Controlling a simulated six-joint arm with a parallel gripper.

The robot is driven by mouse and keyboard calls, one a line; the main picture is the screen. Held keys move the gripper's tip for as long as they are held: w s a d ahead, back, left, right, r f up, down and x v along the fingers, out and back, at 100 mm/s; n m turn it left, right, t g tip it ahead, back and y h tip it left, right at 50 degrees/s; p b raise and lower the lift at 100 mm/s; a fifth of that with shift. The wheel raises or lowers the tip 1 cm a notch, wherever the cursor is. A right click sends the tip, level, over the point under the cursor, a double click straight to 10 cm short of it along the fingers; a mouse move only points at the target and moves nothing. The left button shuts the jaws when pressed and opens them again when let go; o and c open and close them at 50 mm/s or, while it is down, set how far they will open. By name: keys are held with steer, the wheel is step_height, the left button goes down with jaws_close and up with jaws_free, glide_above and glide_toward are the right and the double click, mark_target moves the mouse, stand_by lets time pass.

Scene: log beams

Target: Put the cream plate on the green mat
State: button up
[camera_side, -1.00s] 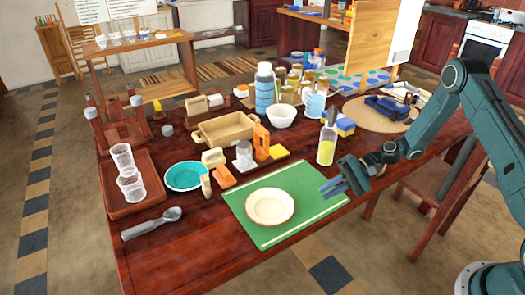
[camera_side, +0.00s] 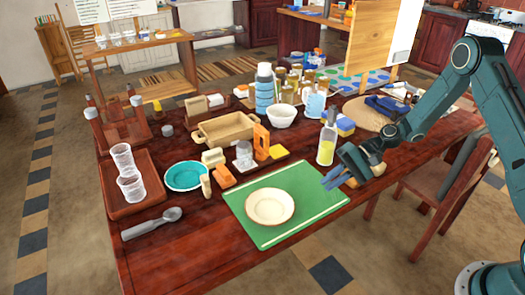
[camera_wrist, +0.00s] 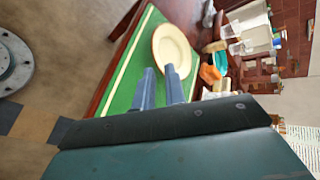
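The cream plate (camera_side: 270,206) lies flat on the green mat (camera_side: 304,192), left of the mat's middle in the side view. In the wrist view the plate (camera_wrist: 174,50) rests on the mat (camera_wrist: 128,78) ahead of my fingers. My gripper (camera_side: 330,180) hangs over the mat's right end, apart from the plate. In the wrist view its two blue fingers (camera_wrist: 160,72) stand apart with a gap between them. Nothing is held in them.
A teal plate (camera_side: 184,176), an orange block (camera_side: 223,176) and a bottle with yellow liquid (camera_side: 327,142) stand behind the mat. The table's front edge is clear.

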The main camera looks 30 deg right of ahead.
steer(key=s+a+r+n+h, duration=0.1)
steer(key=s+r+n+h, duration=0.25)
steer(key=r, duration=0.55)
steer(key=s+a+r+n+h, duration=0.1)
steer(key=s+r+n+h, duration=0.3)
steer(key=r, duration=0.6)
steer(key=s+d+r+t+h, duration=0.1)
steer(key=s+r, duration=0.3)
steer(key=s, duration=0.5)
steer(key=s+d+r+t+h, duration=0.2)
steer(key=s+r, duration=0.2)
steer(key=s, duration=0.6)
steer(key=shift+s+r, duration=0.2)
steer(key=shift+r, duration=0.05)
